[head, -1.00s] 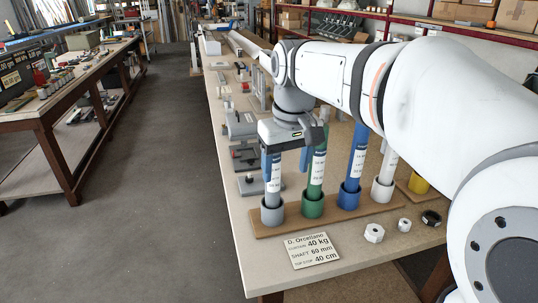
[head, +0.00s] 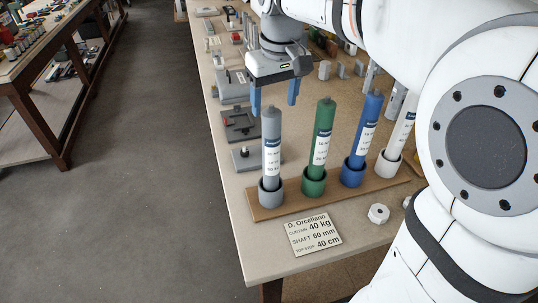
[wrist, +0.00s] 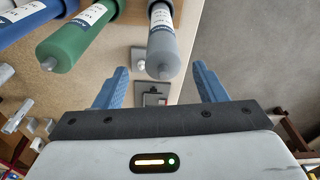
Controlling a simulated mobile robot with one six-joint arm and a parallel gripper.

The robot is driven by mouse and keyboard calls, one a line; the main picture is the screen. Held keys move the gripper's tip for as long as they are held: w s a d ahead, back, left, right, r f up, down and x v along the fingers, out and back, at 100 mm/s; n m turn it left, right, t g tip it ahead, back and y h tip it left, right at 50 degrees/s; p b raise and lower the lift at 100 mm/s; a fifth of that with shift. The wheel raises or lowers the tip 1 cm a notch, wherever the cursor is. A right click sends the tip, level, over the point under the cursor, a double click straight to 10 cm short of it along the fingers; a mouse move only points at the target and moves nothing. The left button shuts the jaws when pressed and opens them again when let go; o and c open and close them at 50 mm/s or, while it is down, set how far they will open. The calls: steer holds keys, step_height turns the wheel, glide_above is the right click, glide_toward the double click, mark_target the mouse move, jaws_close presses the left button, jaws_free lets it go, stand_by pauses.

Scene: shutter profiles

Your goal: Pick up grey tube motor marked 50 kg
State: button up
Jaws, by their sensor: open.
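The grey tube motor (head: 271,150) stands upright in a grey cup at the left end of a row. Its white label shows, but I cannot read the weight on it. My gripper (head: 274,99) is open and empty, with its blue fingers pointing down near and behind the grey tube's top in the head view. In the wrist view, the grey tube (wrist: 163,45) lies in line with the gap between the open fingers (wrist: 160,69), apart from both. A card (head: 313,234) in front reads 40 kg, 60 mm, 40 cm.
A green tube (head: 320,140), a blue tube (head: 364,138) and a white tube (head: 402,135) stand to the right on the same wooden base (head: 300,205). A hex nut (head: 378,213) lies in front. Open floor is left.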

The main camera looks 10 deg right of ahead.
mark_target(272, 111)
steer(key=f, duration=0.4)
steer(key=shift+w+a, duration=0.25)
steer(key=shift+w, duration=0.15)
steer(key=shift+f, duration=0.5)
steer(key=shift+c, duration=0.6)
jaws_close()
steer(key=shift+r+p, duration=0.1)
steer(key=shift+p, duration=0.2)
